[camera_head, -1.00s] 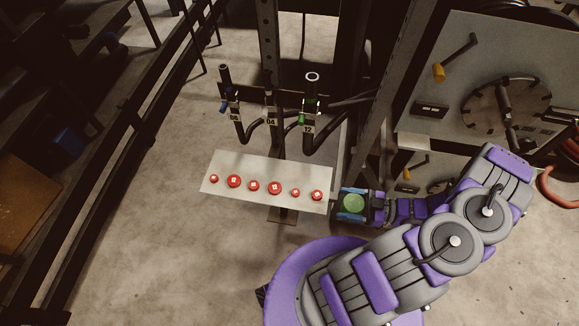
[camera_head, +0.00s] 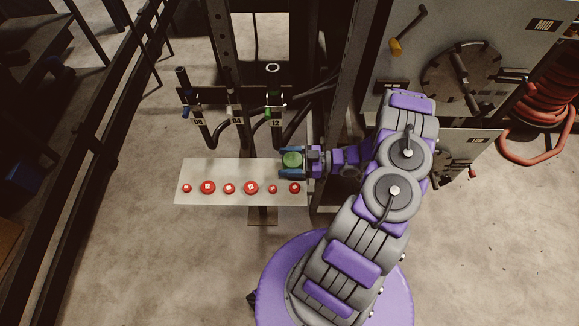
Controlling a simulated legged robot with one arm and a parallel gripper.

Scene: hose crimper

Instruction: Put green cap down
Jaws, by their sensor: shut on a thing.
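The green cap (camera_head: 292,160) is a round disc held between the blue fingers of my gripper (camera_head: 291,163). My gripper is shut on it and shows over the right end of the pale shelf (camera_head: 225,171). Several red caps stand in a row along the shelf; the rightmost red cap (camera_head: 295,188) shows just below the gripper in the picture. How high the green cap is above the shelf, or whether it touches, I cannot tell.
Behind the shelf, a rack holds black hoses with tags, including the hose tagged 12 (camera_head: 275,121). A dark upright post (camera_head: 345,110) stands right of the shelf. The grey machine (camera_head: 455,75) is at the upper right. The shelf's back strip, left of my gripper, is bare.

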